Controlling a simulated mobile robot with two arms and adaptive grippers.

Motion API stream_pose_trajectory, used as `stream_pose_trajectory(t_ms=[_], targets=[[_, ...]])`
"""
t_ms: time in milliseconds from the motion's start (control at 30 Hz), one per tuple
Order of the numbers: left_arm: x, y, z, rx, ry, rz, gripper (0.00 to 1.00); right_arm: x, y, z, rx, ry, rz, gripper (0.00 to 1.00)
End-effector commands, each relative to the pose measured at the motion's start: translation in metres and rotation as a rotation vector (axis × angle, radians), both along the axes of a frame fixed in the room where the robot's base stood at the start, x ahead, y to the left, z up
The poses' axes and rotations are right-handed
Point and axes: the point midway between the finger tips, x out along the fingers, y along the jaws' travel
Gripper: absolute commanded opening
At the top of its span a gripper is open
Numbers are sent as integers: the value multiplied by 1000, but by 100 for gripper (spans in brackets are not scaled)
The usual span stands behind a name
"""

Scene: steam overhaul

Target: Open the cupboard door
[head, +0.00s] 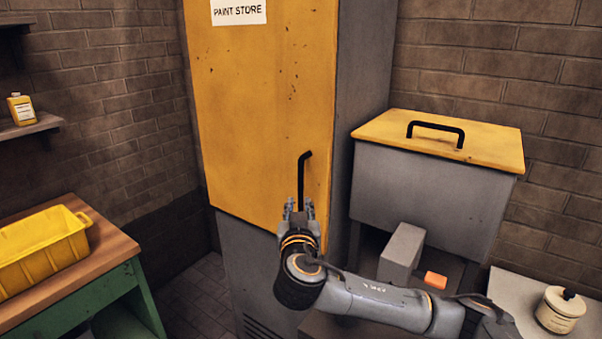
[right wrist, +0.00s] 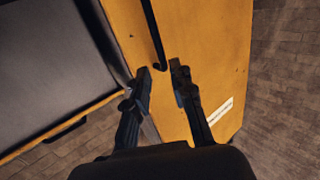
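The cupboard is a tall grey cabinet (head: 361,110) with a yellow door (head: 250,110) that looks shut. A white label reading PAINT STORE (head: 238,12) is on the door's upper part. A black bar handle (head: 303,175) stands upright near the door's right edge. My right gripper (head: 299,207) is at the handle's lower end. In the right wrist view the right gripper (right wrist: 161,76) is open, and the end of the handle (right wrist: 154,38) shows between and just beyond its fingertips. I cannot tell whether a finger touches it. My left gripper is not in view.
A grey bin with a yellow lid (head: 475,136) stands right of the cupboard. A green bench with a wooden top (head: 100,262) holds a yellow crate (head: 62,262) at left. A white pot (head: 558,312) is at lower right. A yellow bottle (head: 21,107) stands on a wall shelf.

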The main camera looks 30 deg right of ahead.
Motion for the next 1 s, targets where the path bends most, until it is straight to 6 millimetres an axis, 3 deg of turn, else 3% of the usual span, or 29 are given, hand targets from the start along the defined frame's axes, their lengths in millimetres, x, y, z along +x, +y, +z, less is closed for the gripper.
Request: stream_pose_trajectory(t_ms=[67, 200, 700, 1000], targets=[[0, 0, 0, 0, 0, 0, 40, 3, -6, 12, -4, -39, -11, 24], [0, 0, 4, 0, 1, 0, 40, 10, -12, 18, -5, -53, -18, 24], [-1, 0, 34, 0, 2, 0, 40, 85, -62, 19, -4, -50, -18, 24], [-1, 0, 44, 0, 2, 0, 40, 113, -80, 16, -2, -49, -14, 24]])
